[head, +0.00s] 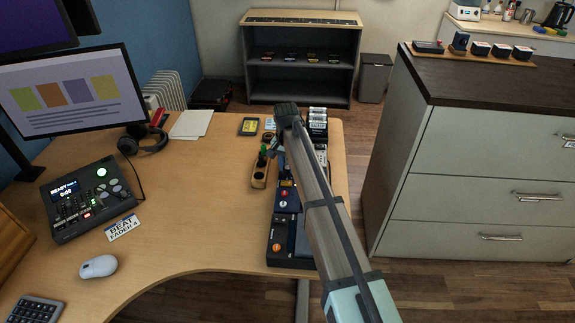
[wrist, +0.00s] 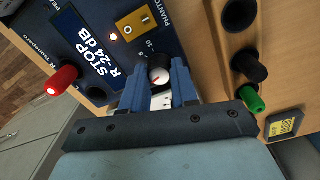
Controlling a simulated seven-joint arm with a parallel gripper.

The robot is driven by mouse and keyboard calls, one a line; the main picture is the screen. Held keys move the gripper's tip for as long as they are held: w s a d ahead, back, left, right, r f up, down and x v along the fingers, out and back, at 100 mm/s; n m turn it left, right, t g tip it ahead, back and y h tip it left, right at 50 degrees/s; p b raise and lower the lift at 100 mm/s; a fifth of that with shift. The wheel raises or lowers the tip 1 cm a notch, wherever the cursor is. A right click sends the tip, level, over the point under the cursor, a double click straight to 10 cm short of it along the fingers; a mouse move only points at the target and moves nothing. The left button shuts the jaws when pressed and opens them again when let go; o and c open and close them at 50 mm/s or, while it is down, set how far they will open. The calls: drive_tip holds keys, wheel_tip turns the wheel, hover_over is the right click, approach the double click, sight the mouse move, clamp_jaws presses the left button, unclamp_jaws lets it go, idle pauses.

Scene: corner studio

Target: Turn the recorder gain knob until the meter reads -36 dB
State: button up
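The recorder (wrist: 92,52) is a dark blue box in the wrist view. Its display reads STOP and what looks like R -24 dB. The gain knob (wrist: 160,77) is black with a white cap and a red mark, beside a small printed scale. My gripper (wrist: 160,82) has its two blue fingers on either side of the knob, close against it with no clear gap. In the head view my gripper (head: 275,150) is at the far right part of the desk, and my arm hides most of the recorder and the knob.
A red knob (wrist: 62,80) and an orange switch plate (wrist: 136,24) flank the display. A wooden holder (head: 259,180) with a green-topped item stands just left of my gripper. Dark pedal-like boxes (head: 289,226) lie nearer. The desk's middle (head: 200,205) is clear.

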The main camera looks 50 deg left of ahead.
clamp_jaws()
drive_tip(key=shift+n, duration=0.3)
drive_tip(key=n, duration=0.3)
drive_tip(key=shift+n, duration=1.9)
drive_tip(key=o, duration=0.5)
unclamp_jaws()
drive_tip(key=shift+o, duration=0.2)
